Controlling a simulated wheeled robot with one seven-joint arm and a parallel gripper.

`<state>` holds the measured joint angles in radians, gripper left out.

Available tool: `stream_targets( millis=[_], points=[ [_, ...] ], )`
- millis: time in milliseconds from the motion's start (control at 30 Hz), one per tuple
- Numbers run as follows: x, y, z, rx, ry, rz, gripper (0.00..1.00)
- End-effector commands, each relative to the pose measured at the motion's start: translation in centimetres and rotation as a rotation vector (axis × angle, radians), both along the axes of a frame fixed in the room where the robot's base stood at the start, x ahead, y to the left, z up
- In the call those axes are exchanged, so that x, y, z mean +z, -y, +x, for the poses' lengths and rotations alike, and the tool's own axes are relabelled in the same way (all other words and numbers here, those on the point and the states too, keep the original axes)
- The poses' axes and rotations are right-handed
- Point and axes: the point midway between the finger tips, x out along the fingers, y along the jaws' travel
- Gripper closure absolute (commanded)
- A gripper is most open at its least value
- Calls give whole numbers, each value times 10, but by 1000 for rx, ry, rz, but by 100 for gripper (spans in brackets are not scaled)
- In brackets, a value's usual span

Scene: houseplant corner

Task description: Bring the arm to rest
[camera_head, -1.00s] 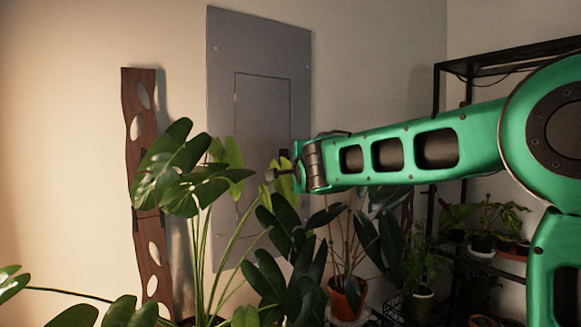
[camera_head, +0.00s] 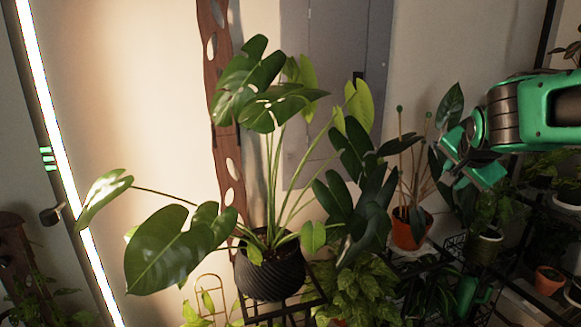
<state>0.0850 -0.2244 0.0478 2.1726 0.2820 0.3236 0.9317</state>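My green arm comes in from the right edge, with its dark wrist joint in front of the plants on the right. My gripper (camera_head: 466,168) hangs at the end of the arm, pointing down and to the left. It is small and angled, so whether its fingers are apart or together is unclear. I see nothing held in it. It appears in front of the leaves to the right of the orange pot (camera_head: 408,229); whether it touches any leaf I cannot tell.
A large monstera (camera_head: 262,105) in a black ribbed pot (camera_head: 268,274) stands at the centre on a dark stand. Several potted plants and dark racks crowd the lower right. A grey panel (camera_head: 300,100) and a bright vertical light strip (camera_head: 50,120) are behind. Upper-left wall space is clear.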

Motion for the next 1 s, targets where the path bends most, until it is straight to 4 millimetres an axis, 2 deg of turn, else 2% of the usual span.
stream_targets(
  millis=[33, 100, 267, 400, 500, 600, 700, 767, 1000],
  points=[
    [-16, 12, -26, 11, -78, -21, 74],
    [-40, 25, -63, 45, -196, -48, 74],
    [-92, 40, -153, 159, -460, -63, 74],
    [-130, 36, -234, 299, -661, -28, 74],
    [-150, 27, -283, 404, -768, 12, 74],
    [-163, 16, -319, 495, -838, 51, 74],
    [-170, 9, -340, 556, -875, 77, 74],
    [-172, 6, -347, 576, -887, 87, 74],
    [-173, 5, -350, 587, -893, 90, 74]
  ],
)
